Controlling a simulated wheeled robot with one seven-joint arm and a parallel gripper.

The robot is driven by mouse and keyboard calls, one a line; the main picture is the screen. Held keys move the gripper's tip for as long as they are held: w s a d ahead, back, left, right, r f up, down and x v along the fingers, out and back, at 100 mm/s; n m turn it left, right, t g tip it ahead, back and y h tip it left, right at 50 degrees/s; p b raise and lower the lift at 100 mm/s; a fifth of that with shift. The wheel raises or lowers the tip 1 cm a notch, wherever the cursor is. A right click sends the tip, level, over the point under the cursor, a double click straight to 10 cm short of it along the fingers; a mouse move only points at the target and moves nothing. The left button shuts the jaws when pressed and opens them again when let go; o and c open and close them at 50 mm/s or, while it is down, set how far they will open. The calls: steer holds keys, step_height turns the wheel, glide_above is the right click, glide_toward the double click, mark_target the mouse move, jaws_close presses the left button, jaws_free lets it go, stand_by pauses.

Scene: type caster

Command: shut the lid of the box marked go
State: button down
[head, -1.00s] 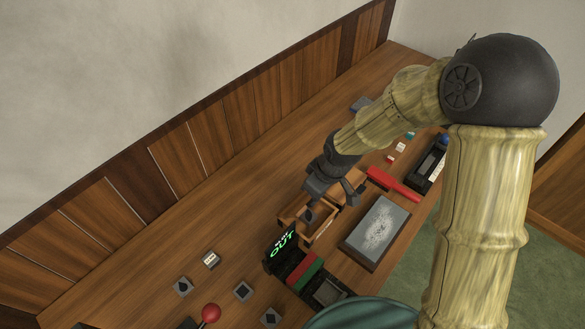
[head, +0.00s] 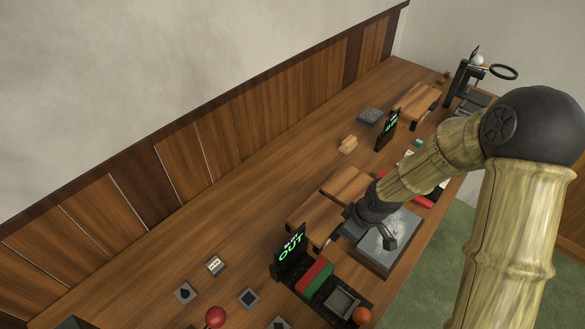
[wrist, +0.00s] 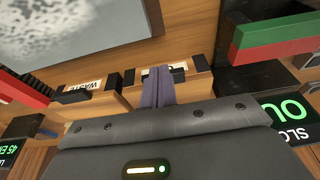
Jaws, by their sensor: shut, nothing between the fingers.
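Two small wooden boxes stand side by side. In the wrist view the left box (wrist: 113,101) carries a label reading WASTE. The right box (wrist: 200,80) has a label mostly hidden behind my fingers, so I cannot read "go" on it. In the head view the box beside the OUT sign (head: 314,214) matches this right box, and its flat wooden top looks shut. The other box (head: 347,185) also looks closed. My gripper (head: 388,240) is over the grey slab, at the boxes' front side. Its fingers (wrist: 160,72) are shut and empty, pointing at the right box's front.
A black OUT sign (head: 289,252) stands close beside the boxes, with a red and green block (head: 314,277) near it. The grey slab (head: 398,250) lies in front. A red-knobbed lever (head: 215,316) is at the lower left.

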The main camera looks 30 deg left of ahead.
steer(key=shift+d+f, duration=0.15)
steer(key=shift+f, duration=0.2)
steer(key=shift+s+f+b, duration=0.2)
steer(key=shift+s+b, duration=0.1)
steer(key=shift+s, duration=0.05)
steer(key=shift+w+f, duration=0.2)
steer(key=shift+w, duration=0.1)
steer(key=shift+s+r, duration=0.1)
steer(key=shift+r, duration=0.05)
steer(key=shift+r, duration=0.15)
